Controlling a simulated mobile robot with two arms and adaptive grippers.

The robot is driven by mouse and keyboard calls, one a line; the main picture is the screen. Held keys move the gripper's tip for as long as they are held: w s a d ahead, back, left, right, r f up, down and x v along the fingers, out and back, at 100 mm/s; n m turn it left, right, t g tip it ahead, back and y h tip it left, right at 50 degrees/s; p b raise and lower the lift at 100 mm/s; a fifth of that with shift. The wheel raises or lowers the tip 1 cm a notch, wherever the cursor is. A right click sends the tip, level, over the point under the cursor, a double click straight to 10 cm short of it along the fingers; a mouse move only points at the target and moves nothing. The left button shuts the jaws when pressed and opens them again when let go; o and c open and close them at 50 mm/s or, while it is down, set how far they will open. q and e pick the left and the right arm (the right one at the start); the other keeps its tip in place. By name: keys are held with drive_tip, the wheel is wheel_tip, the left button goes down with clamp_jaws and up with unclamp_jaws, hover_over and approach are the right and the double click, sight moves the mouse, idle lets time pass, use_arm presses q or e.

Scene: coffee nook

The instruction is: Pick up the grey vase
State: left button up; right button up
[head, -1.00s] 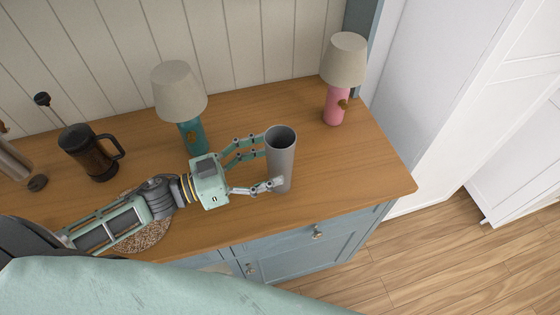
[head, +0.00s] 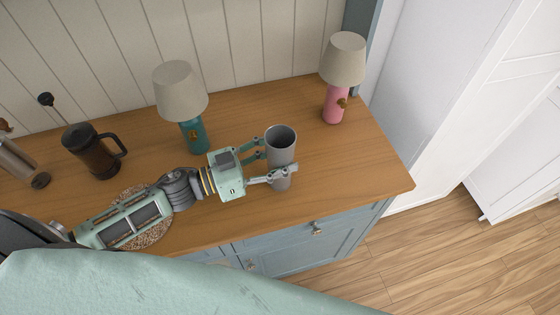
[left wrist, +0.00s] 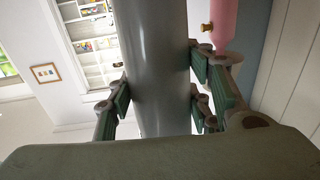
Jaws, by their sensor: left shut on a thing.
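The grey vase (head: 281,141) is a tall plain cylinder, upright at the right part of the wooden counter in the head view. My left gripper (head: 277,167) reaches it from the left, with its fingers closed around the vase's body below the rim. In the left wrist view the vase (left wrist: 152,65) fills the middle, with green finger pads (left wrist: 160,98) pressed against both sides. Whether the vase's base touches the counter is hard to tell. My right gripper is not in view.
A teal lamp (head: 194,136) stands behind my left gripper, and a pink lamp (head: 334,103) at the back right. A French press (head: 91,151) stands at the left. The counter (head: 365,170) is clear right of the vase, up to its edge.

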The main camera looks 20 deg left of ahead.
use_arm(q)
drive_tip(key=c, duration=0.4)
drive_tip(key=shift+c, duration=0.2)
drive_tip(key=shift+r, duration=0.1)
